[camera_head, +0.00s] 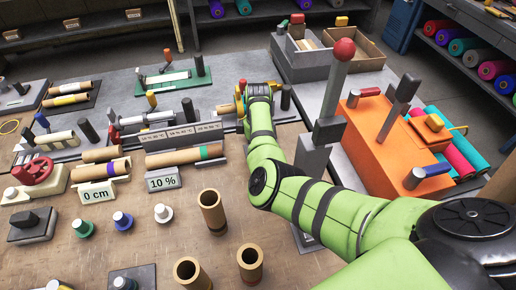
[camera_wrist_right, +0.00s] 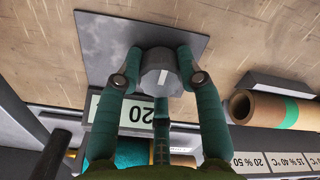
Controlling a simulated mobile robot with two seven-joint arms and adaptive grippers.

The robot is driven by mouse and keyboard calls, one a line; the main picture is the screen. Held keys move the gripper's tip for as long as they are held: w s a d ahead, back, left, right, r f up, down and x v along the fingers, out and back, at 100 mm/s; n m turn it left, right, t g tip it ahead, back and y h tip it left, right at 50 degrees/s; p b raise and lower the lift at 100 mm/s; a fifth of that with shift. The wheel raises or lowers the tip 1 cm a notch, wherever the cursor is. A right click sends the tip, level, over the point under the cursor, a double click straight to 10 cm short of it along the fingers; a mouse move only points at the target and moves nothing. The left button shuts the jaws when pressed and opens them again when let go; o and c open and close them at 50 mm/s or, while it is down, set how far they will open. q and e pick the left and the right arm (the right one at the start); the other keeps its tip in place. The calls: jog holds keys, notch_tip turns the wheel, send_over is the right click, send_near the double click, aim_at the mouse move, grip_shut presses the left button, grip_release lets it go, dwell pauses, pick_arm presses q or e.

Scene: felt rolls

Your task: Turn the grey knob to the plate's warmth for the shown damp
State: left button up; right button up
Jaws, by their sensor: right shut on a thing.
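In the right wrist view my right gripper (camera_wrist_right: 158,62) is closed around the grey knob (camera_wrist_right: 159,82), a faceted cap with a white mark on top. The knob sits over a dark grey square base (camera_wrist_right: 108,42). A white card reading 20 (camera_wrist_right: 137,112), upside down here, stands beside it, partly hidden by my fingers. In the head view my right gripper (camera_head: 243,106) is at the far end of my green arm, and the knob is hidden there. A card reading 10 % (camera_head: 163,180) stands before a felt roll. A row of cards (camera_head: 182,134) pairs percentages with temperatures. My left gripper is out of view.
Felt rolls on holders (camera_head: 185,157) and a 0 cm card (camera_head: 97,195) lie left of my arm. Cardboard tubes (camera_head: 213,212) stand on the bench in front. An orange machine (camera_head: 385,150) with levers stands right of my arm.

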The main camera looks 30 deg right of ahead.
jog(key=m+p, duration=0.2)
jog(key=m, duration=0.1)
jog(key=shift+m, duration=0.3)
jog(key=shift+m+p, duration=0.75)
jog(key=shift+m, duration=1.35)
jog(key=shift+f, duration=0.1)
jog(key=o, duration=1.1)
jog(key=shift+o, duration=0.2)
